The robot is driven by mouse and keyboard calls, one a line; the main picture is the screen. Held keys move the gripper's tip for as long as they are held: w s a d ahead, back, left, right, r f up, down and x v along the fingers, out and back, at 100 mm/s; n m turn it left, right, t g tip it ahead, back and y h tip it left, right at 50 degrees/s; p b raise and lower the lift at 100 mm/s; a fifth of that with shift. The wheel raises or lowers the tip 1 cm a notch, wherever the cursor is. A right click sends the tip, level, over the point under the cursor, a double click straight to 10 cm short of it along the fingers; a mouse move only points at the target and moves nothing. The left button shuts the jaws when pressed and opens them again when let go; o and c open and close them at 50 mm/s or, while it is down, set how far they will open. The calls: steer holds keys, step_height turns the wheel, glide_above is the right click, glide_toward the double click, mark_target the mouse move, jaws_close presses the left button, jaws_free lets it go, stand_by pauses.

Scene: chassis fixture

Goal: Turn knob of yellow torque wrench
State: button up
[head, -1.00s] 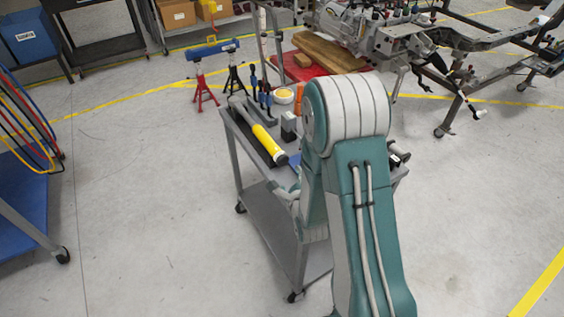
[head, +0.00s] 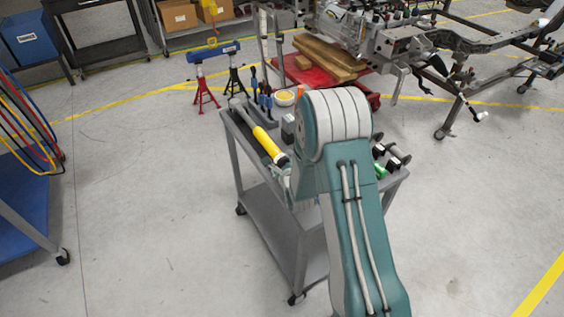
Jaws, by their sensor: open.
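The yellow torque wrench (head: 266,141) lies on the top shelf of the grey cart (head: 231,150). Its grey shaft points to the far left and its yellow handle points toward me. The knob end (head: 281,159) of the handle is at the near end. My gripper (head: 283,174) is partly in view just beside and below this end, mostly hidden behind my arm. It is open. I cannot tell whether it touches the knob.
A holder with blue-handled tools (head: 262,100), a yellow bowl (head: 284,98) and grey spools (head: 398,155) share the cart top. Red and black stands (head: 204,92) are behind. A chassis frame (head: 450,60) stands at the back right.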

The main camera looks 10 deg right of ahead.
steer(key=c, duration=1.2)
steer(key=shift+o, duration=0.2)
steer(key=n, duration=0.2)
steer(key=n+t+h, duration=0.1)
steer(key=n, duration=0.1)
steer(key=shift+s+f+t, duration=0.1)
steer(key=shift+f+t, duration=0.05)
steer(key=shift+t, duration=0.15)
steer(key=o, duration=1.2)
steer(key=shift+a+f, duration=0.1)
steer(key=shift+c, duration=0.2)
